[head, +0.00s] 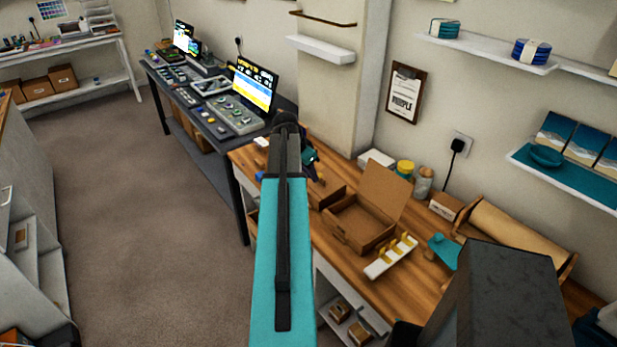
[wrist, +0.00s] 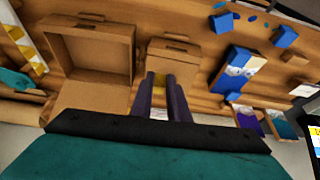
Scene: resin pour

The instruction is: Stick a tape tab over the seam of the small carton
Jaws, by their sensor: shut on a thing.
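The small closed brown carton (wrist: 176,58) is on the wooden bench, just beyond my fingertips in the wrist view; a seam line shows across its top. In the head view the small carton (head: 329,194) is partly hidden behind my arm. My gripper (wrist: 160,84) is shut on a yellow tape tab (wrist: 159,82), which shows between the fingertips. I cannot tell whether the tab touches the carton. In the head view my gripper (head: 314,170) is near the carton, mostly hidden by my arm. A white strip with yellow tape tabs (head: 390,257) lies on the bench.
A larger open carton (head: 360,228) with its lid raised stands right beside the small one. Jars (head: 424,183) and a white box (head: 377,159) stand along the wall. Blue and white packets (wrist: 236,70) lie right of the carton in the wrist view.

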